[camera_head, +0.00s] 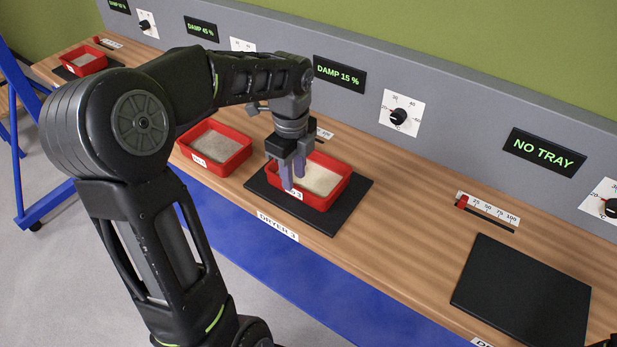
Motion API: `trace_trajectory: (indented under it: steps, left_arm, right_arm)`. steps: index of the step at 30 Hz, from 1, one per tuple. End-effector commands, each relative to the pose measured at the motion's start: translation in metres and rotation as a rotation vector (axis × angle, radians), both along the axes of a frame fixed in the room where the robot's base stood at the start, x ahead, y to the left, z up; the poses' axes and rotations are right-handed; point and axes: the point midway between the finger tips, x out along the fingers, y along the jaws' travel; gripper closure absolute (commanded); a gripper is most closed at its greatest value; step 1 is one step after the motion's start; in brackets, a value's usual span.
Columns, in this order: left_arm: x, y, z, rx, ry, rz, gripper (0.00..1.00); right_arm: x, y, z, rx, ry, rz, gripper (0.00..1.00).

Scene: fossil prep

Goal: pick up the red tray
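A red tray (333,197) holding pale, sandy material sits on a black mat (338,220) at the spot labelled DRYER 3. My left gripper (292,179) points down at the left part of this tray, its two fingers close together. The fingers overlap the tray's near-left rim in the picture. I cannot tell whether they touch or grip that rim. The fingers hide a little of the tray's left part and label. My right gripper is not in view.
A second red tray (239,160) with grey material stands close to the left, and a third red tray (98,66) is at the far left. An empty black mat (520,293) lies at right below a NO TRAY display (545,149). A grey panel with knobs runs behind.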

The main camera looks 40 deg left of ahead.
Motion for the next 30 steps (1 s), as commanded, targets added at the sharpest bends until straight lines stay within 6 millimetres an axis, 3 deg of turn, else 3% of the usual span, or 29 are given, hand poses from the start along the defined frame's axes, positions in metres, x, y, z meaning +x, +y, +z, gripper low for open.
trace_trajectory:
  steps: [6,9,26,30]
  left_arm:
    - [0.0,0.0,-0.031,-0.001,0.004,0.0,0.7]
    - [0.0,0.0,-0.038,-0.001,0.002,-0.001,0.7]
    - [0.0,0.0,-0.038,0.0,0.0,-0.001,0.7]
    - [0.0,0.0,-0.038,0.0,0.0,-0.001,0.79]
  right_arm:
    - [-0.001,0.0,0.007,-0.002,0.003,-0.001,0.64]
    - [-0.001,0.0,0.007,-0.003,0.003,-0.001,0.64]
    - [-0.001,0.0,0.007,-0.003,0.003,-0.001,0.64]
    - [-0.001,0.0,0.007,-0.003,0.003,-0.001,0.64]
